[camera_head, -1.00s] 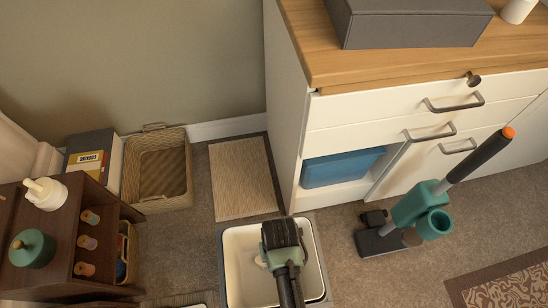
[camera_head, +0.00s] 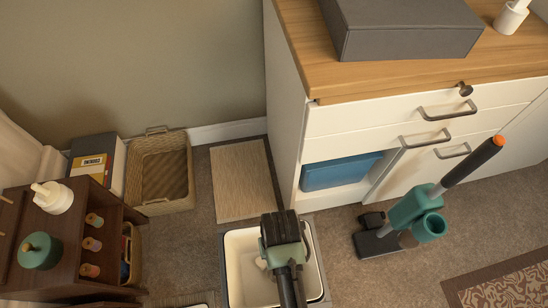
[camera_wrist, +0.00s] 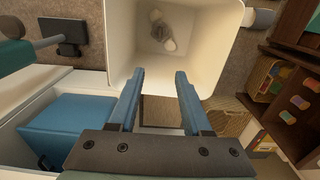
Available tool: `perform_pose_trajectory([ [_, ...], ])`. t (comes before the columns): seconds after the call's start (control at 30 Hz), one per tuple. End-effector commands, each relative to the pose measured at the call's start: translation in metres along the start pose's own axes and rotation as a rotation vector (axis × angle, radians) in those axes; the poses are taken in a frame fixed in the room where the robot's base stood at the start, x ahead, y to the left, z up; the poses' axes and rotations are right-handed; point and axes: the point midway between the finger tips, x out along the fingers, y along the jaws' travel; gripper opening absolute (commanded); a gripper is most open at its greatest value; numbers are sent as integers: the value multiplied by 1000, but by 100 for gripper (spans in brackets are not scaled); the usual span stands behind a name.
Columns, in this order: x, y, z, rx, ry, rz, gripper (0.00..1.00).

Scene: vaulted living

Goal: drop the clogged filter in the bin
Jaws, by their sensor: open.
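The bin (camera_head: 238,285) is a cream, square, open-topped container on the floor at the lower middle of the head view. Its wall also shows at the top of the wrist view (camera_wrist: 120,45). Small grey and whitish things (camera_wrist: 160,30) lie on its floor; I cannot tell for sure whether one is the clogged filter. A pale bit of them shows beside my gripper in the head view (camera_head: 262,264). My gripper (camera_head: 284,228) is over the bin and hides part of it. In the wrist view its blue fingers (camera_wrist: 160,74) are apart with nothing between them.
A white cabinet (camera_head: 350,120) with a wooden top stands behind and right, with a blue box (camera_head: 338,172) in its open niche. A teal stick vacuum (camera_head: 415,210) stands at right. A wicker basket (camera_head: 161,175) and a dark shelf unit (camera_head: 75,240) are at left.

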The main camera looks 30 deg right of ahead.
Motion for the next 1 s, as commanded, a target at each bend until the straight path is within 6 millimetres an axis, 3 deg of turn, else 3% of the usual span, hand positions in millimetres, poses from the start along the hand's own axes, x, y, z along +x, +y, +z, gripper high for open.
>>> perform_pose_trajectory([
  [0.03, -17, 0, 0, 0, 2, 0, 49],
  [0.1, -30, 0, 0, 0, 1, 0, 49],
  [0.3, -55, 0, 0, 0, 0, 0, 49],
  [0.9, -61, 0, 0, 0, 0, 0, 49],
  [1.0, -67, -2, -10, -5, 36, 0, 49],
])
